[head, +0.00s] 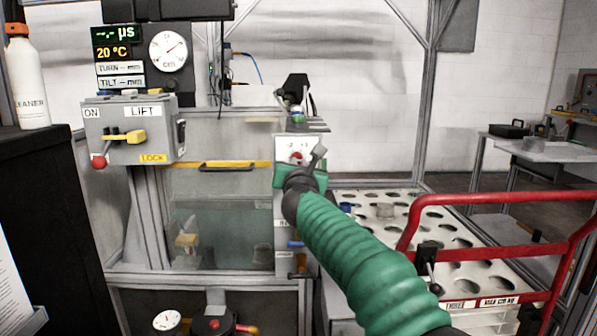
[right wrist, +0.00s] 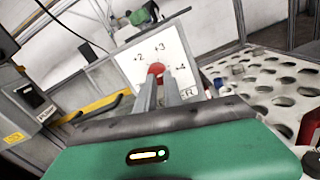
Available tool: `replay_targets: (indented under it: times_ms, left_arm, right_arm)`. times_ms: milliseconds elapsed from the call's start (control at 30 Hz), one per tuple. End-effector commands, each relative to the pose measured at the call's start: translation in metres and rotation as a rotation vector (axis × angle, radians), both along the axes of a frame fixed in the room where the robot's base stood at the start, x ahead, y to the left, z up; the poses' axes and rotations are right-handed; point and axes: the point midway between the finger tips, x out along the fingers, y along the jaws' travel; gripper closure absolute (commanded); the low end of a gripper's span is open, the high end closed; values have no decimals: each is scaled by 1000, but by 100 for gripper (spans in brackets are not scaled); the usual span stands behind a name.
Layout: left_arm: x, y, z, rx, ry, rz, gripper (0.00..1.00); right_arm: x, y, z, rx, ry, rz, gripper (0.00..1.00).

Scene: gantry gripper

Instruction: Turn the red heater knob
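The red heater knob (right wrist: 156,69) sits on a white dial plate (right wrist: 150,52) with numbers around it. In the head view the knob (head: 297,156) shows just left of my right gripper's fingers. My right gripper (head: 318,152) is in front of the dial plate, on a green sleeved arm. In the right wrist view its two grey fingers (right wrist: 162,80) point at the knob, a narrow gap between them, their tips overlapping its lower edge. Whether they touch or grip it I cannot tell. My left gripper is in neither view.
A grey lift box (head: 130,130) with a yellow lever and a red ball is at the left. A perforated white tray (head: 400,215) and a red rail (head: 490,197) are at the right.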

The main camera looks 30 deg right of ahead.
Motion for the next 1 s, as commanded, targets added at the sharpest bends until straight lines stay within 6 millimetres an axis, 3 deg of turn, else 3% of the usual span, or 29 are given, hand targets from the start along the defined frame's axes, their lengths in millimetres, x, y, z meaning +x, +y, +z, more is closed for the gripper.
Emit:
replay_targets:
  times_ms: [33, 133, 300, 567, 600, 700, 1000]
  left_arm:
    - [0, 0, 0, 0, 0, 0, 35]
    - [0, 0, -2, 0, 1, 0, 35]
    - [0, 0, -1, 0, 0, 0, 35]
    - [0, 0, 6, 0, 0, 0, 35]
    - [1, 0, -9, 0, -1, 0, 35]
    - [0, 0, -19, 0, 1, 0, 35]
    - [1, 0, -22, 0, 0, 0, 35]
  right_arm:
    - [-10, 3, 19, -13, -27, 1, 56]
    - [-34, 20, 22, -16, -30, 4, 48]
    - [-82, 56, 26, -21, -30, 5, 48]
    - [-146, 95, 19, -18, -23, 4, 48]
    - [-148, 98, 12, -19, -28, 6, 48]
    - [-157, 102, 13, -17, -26, 5, 48]
    - [-164, 105, 16, -15, -17, 1, 48]
